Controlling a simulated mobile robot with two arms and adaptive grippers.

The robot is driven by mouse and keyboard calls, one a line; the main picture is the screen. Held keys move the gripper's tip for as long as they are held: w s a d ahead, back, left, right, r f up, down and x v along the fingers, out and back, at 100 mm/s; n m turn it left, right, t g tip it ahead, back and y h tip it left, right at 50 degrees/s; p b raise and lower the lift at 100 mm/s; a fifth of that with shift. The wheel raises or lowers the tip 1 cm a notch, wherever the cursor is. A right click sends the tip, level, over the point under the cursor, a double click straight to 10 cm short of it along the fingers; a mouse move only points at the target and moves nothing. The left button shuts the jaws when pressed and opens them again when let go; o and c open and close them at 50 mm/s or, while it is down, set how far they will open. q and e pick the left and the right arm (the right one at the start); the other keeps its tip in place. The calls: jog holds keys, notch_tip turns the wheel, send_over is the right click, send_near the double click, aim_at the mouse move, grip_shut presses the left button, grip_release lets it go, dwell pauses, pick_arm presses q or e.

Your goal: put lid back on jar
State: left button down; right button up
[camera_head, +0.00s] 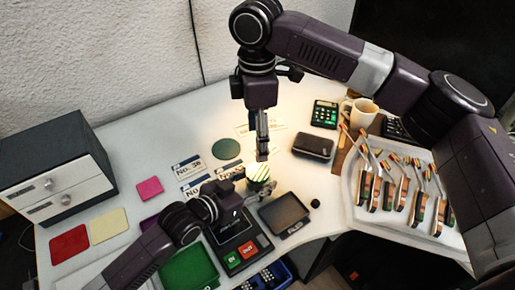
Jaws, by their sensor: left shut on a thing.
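I cannot tell whether the striped part is the lid or the jar's body. My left gripper (254,190) reaches in from the lower left and is shut on this object at its lower part, which the fingers partly hide. My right gripper (262,152) points straight down just above the striped top. Its fingers look close together and are seen nearly edge-on, so I cannot tell if they are open or hold anything.
A black device (236,240) with red and green buttons and a dark tray (284,214) lie close in front. A drawer box (58,172) stands left.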

dwell(0.3)
pick_arm(q)
jog(key=c, duration=0.9)
grip_release()
jog(key=shift+o, duration=0.2)
jog(key=v, duration=1.2)
jog(key=shift+s, duration=0.1)
